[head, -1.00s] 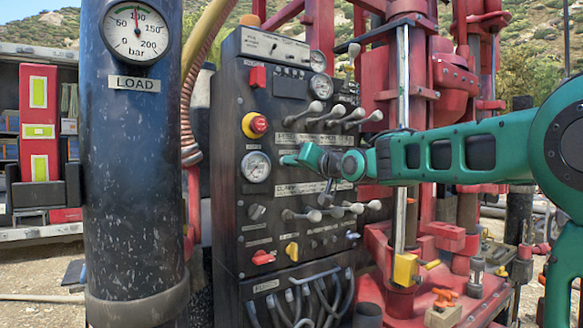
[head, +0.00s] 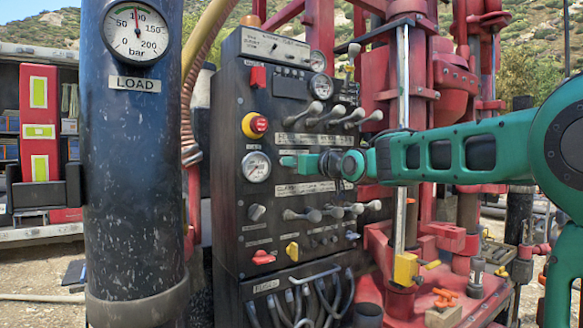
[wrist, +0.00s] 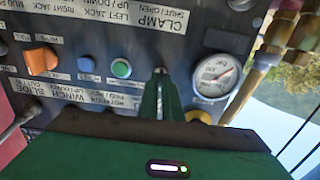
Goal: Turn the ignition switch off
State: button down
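A black control panel (head: 228,150) carries knobs, levers and buttons; I cannot read which label marks the ignition switch. Its lower part has a grey rotary knob (head: 257,212), a red knob (head: 263,257) and a yellow knob (head: 292,250). My gripper (head: 288,161) is in front of the panel, just right of a round gauge, pointing left. In the wrist view, my gripper's fingers (wrist: 160,85) are close together and look shut, with nothing clearly held. An orange knob (wrist: 41,59) and a green button (wrist: 121,68) show to their left. I cannot tell whether the fingertips touch the panel.
The round gauge (head: 256,167) sits beside my fingertips and also shows in the wrist view (wrist: 215,75). Lever rows (head: 330,115) lie above and below my gripper. A thick dark LOAD cylinder (head: 135,180) stands left, red rig machinery (head: 445,90) right.

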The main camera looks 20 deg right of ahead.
jog(key=shift+d+f, duration=0.15)
jog(key=shift+f, duration=0.15)
jog(key=c, duration=2)
grip_release()
jog(key=shift+w, duration=0.1)
jog(key=shift+r, duration=0.15)
jog(key=v, duration=1)
jog(key=shift+s, duration=0.4)
jog(key=shift+d, duration=0.1)
